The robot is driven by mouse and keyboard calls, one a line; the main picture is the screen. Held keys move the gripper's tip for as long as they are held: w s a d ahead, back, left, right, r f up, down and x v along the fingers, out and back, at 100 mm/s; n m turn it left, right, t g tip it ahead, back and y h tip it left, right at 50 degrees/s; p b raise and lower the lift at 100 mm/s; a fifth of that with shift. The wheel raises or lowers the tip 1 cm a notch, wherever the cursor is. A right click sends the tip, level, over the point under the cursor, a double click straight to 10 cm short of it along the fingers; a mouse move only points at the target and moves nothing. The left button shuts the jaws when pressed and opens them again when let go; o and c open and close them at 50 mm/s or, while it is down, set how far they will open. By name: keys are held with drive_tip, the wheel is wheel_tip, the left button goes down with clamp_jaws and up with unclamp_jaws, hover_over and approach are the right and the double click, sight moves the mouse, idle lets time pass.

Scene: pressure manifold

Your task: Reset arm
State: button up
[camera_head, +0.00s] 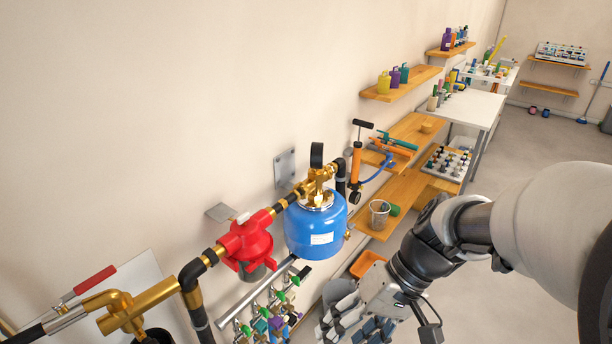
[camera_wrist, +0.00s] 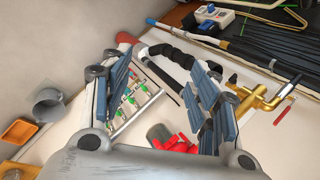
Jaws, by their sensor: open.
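My gripper (camera_head: 352,322) is in the lower middle of the head view, below and to the right of the blue tank. In the wrist view my gripper (camera_wrist: 160,95) shows its two blue-padded fingers spread apart with nothing held between them. The blue pressure tank (camera_head: 316,228), with brass fittings and a black-rimmed gauge (camera_head: 317,155) on top, is on the wall pipework. A red regulator (camera_head: 247,240) sits to its left; the wrist view shows red parts (camera_wrist: 172,140) low between the fingers. A manifold with green-handled valves (camera_head: 272,312) is below; it also shows in the wrist view (camera_wrist: 128,104).
An orange bin (camera_head: 366,263) is near my gripper. A brass valve with a red handle (camera_head: 130,308) is lower left. The floor (camera_head: 540,140) at right is open.

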drive_tip(key=s+d+r+m+t+h, duration=0.1)
drive_tip(key=s+d+r+t+h, duration=0.5)
drive_tip(key=s+d+r, duration=0.1)
drive_tip(key=shift+s+d+r+t, duration=0.15)
drive_tip(key=shift+s+d+t, duration=0.05)
drive_tip(key=shift+t, duration=0.1)
